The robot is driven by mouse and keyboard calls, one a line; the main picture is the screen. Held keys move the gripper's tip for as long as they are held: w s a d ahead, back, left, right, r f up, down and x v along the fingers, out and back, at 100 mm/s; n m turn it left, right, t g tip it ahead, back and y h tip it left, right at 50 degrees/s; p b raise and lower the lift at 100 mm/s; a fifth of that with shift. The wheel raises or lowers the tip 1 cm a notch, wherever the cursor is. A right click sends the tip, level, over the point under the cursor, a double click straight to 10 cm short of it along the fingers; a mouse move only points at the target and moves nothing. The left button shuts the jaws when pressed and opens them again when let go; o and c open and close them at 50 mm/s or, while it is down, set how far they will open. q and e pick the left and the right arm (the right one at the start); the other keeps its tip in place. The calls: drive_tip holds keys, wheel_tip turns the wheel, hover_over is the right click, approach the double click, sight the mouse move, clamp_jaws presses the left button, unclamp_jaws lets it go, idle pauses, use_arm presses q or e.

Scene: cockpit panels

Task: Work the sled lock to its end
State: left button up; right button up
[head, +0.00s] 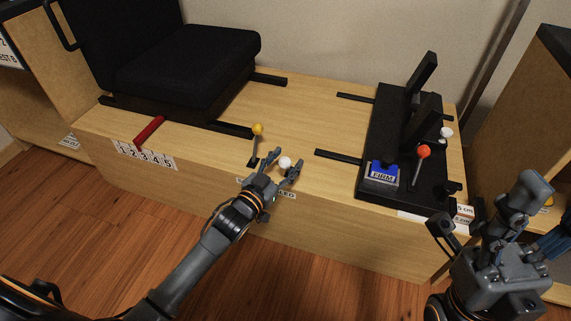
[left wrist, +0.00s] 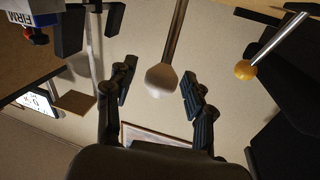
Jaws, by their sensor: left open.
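A white ball knob (head: 285,162) stands on a lever at the front edge of the wooden platform, above a label (head: 284,193) that my arm partly covers. I take this lever for the sled lock. My left gripper (head: 281,166) is open, with its fingers on either side of the knob. In the left wrist view the white knob (left wrist: 161,80) and its rod lie between the two spread fingers (left wrist: 160,95), with gaps on both sides. My right gripper (head: 490,235) is at the lower right, away from the lever; its jaw opening is unclear.
A yellow-knobbed lever (head: 257,130) stands close by, left of the white knob. A black seat (head: 185,65) and red handle (head: 149,132) are farther left. A black pedal unit (head: 390,130) with a red-knobbed lever (head: 423,152) and FIRM block (head: 382,175) is at right.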

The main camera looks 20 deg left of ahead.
use_arm(q)
drive_tip(key=shift+w, duration=0.15)
drive_tip(key=shift+c, duration=0.4)
clamp_jaws()
